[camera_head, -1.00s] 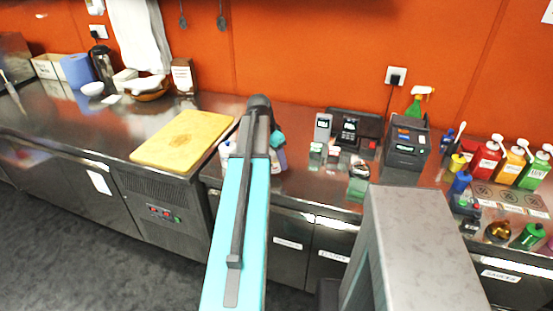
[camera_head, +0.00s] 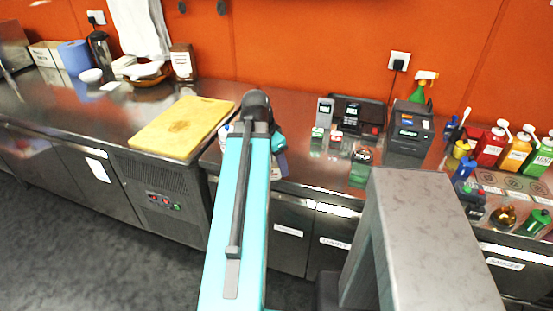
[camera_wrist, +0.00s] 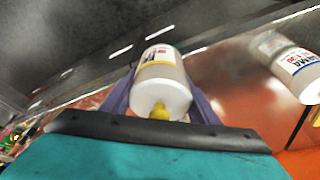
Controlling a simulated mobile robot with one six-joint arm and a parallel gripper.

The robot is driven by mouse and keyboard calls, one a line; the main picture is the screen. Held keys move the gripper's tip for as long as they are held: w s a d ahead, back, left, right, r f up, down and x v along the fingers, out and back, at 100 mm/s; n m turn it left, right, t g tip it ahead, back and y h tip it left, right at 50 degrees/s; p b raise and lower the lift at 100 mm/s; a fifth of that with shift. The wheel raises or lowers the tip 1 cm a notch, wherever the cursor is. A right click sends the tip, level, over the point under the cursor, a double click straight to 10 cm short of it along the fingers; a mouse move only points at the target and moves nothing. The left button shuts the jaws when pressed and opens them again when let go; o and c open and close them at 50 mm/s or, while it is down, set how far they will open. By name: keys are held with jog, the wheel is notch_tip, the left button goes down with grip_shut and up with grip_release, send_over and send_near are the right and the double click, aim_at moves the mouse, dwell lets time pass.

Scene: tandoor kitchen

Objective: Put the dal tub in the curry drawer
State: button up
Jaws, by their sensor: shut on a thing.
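In the wrist view my gripper (camera_wrist: 158,78) has its purple fingers on both sides of a white tub with a yellow band and a yellow tip, which I take for the dal tub (camera_wrist: 165,95). Its label is too small to read. The gripper is shut on it. In the head view my arm hides most of the gripper (camera_head: 280,160), which is over the counter's front part.
A second white tub (camera_wrist: 297,68), its label ending in "RMA", stands near the held one. A yellow cutting board (camera_head: 183,125) lies left of my arm. A card terminal (camera_head: 350,118), a printer (camera_head: 410,128) and several sauce bottles stand to the right.

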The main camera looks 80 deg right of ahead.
jog(key=shift+a, duration=0.7)
jog(key=shift+r, duration=0.1)
jog(key=w+a+n+t, duration=0.15)
jog(key=w+n, duration=0.25)
jog(key=w, duration=0.8)
jog(key=w+a+n, duration=0.3)
jog(key=w, duration=0.9)
jog(key=w+a+n+t, duration=0.1)
jog(key=w+a+n, duration=0.4)
jog(key=w, duration=0.4)
jog(key=w+a+n+t, duration=0.1)
jog(key=w+a+n, duration=0.1)
jog(key=w+a, duration=0.6)
jog(key=w+a+n+t, duration=0.1)
jog(key=w+a+n, duration=0.2)
jog(key=w+a, duration=0.45)
jog(key=w+a+n, duration=0.4)
jog(key=w+a, duration=0.1)
jog(key=a, duration=0.5)
jog(key=w+a+n+y, duration=0.1)
jog(key=w+a+n, duration=0.1)
jog(key=a, duration=0.8)
jog(key=w+a+r+n+y, duration=0.1)
jog(key=w+a+n, duration=0.2)
jog(key=a, duration=0.8)
jog(key=shift+w+a+r+n+t, duration=0.15)
jog(key=shift+n+t, duration=0.3)
jog(key=shift+n, duration=0.05)
